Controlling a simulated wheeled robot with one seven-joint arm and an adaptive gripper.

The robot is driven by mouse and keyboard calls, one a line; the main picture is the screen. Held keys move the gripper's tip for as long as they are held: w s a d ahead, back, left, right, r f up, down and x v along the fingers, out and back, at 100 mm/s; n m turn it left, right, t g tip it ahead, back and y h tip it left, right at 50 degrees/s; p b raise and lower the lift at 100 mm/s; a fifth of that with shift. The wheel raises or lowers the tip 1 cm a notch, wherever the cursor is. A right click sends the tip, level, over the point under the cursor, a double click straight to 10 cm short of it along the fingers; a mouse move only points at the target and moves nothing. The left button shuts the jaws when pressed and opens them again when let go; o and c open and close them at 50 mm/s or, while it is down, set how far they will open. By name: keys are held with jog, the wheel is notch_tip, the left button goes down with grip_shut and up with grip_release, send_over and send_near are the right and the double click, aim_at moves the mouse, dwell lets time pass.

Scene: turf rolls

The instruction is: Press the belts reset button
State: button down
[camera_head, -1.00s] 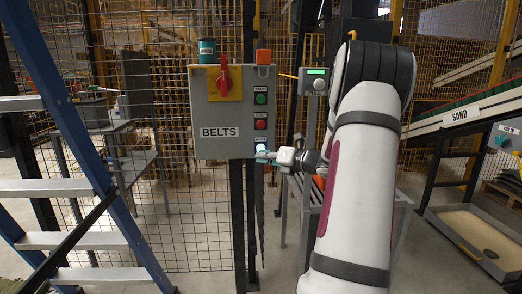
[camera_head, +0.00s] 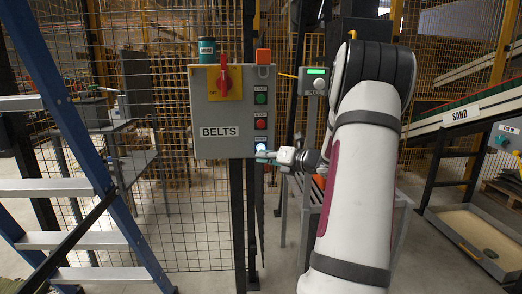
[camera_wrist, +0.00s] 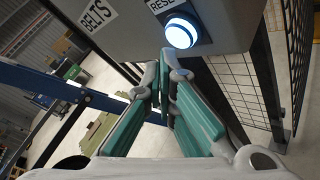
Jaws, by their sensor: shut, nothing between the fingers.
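The grey BELTS control box (camera_head: 207,112) hangs on a dark post, with a green, a red and a lit blue-white button in a column down its right side. The reset button (camera_head: 261,147) is the lowest one and glows. It shows large in the wrist view (camera_wrist: 181,32), under a partly cut-off label reading "RESE". My gripper (camera_head: 264,156) is shut and empty, its fingertips just below the button in the head view. In the wrist view the teal fingers (camera_wrist: 164,62) point toward the button; I cannot tell whether they touch it.
A red switch (camera_head: 224,80) on a yellow plate sits on the box front. A blue ladder (camera_head: 68,110) stands at left. A second grey box (camera_head: 314,82) hangs to the right, close to my arm.

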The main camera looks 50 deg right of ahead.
jog(key=shift+w, duration=0.1)
jog(key=shift+w+d+p, duration=0.15)
jog(key=shift+d+p, duration=0.15)
jog(key=shift+p, duration=0.1)
jog(key=shift+w+d+p, duration=0.3)
dwell(0.8)
dwell(0.3)
jog(key=shift+s+a, duration=0.55)
jog(key=shift+a, duration=0.05)
jog(key=shift+s+a+p, duration=0.4)
jog(key=shift+s+a, duration=1.25)
jog(key=shift+a, duration=0.3)
